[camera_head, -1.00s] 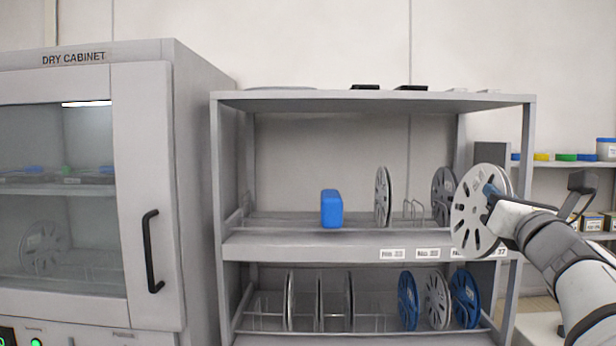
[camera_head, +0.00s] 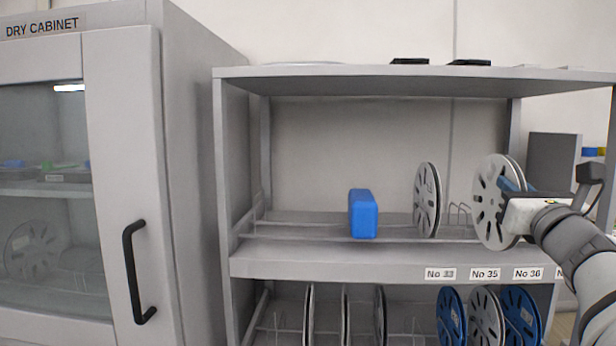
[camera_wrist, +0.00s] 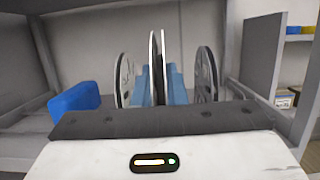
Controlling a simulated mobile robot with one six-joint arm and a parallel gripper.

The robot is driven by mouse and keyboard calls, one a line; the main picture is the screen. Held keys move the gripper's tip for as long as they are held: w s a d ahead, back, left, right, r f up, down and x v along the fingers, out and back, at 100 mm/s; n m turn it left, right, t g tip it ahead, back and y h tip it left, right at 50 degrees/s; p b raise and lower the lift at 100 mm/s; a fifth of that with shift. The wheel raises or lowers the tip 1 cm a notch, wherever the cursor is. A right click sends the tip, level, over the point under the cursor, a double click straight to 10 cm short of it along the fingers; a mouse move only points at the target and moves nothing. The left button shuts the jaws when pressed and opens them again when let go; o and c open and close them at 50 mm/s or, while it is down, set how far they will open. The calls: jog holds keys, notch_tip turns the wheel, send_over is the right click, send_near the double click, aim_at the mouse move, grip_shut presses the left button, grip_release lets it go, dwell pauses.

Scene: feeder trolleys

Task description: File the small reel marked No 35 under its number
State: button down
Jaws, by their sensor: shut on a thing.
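My gripper (camera_head: 508,188) is shut on a small light grey reel (camera_head: 487,203), upright, at the right part of the upper shelf. No number on it is legible. In the wrist view the held reel (camera_wrist: 158,50) is edge-on between the blue fingers (camera_wrist: 158,85), with a reel on either side, apart from it. The left standing reel (camera_head: 427,200) is above the No 33 label (camera_head: 440,274). The right one (camera_wrist: 206,75) is mostly hidden in the head view. The No 35 label (camera_head: 485,274) and No 36 label (camera_head: 528,274) are on the shelf edge.
A blue box (camera_head: 363,214) stands left on the upper shelf (camera_head: 330,262). Empty wire dividers (camera_head: 460,212) show between the left standing reel and the held one. Grey and blue reels (camera_head: 451,318) stand on the lower shelf. A dry cabinet (camera_head: 120,60) is at left.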

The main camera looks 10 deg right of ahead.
jog(key=shift+s+r, duration=0.15)
jog(key=shift+s, duration=0.25)
jog(key=shift+w+d, duration=0.15)
jog(key=shift+d+b, duration=0.15)
jog(key=shift+b, duration=0.4)
jog(key=shift+a+b, duration=0.2)
jog(key=shift+b, duration=0.45)
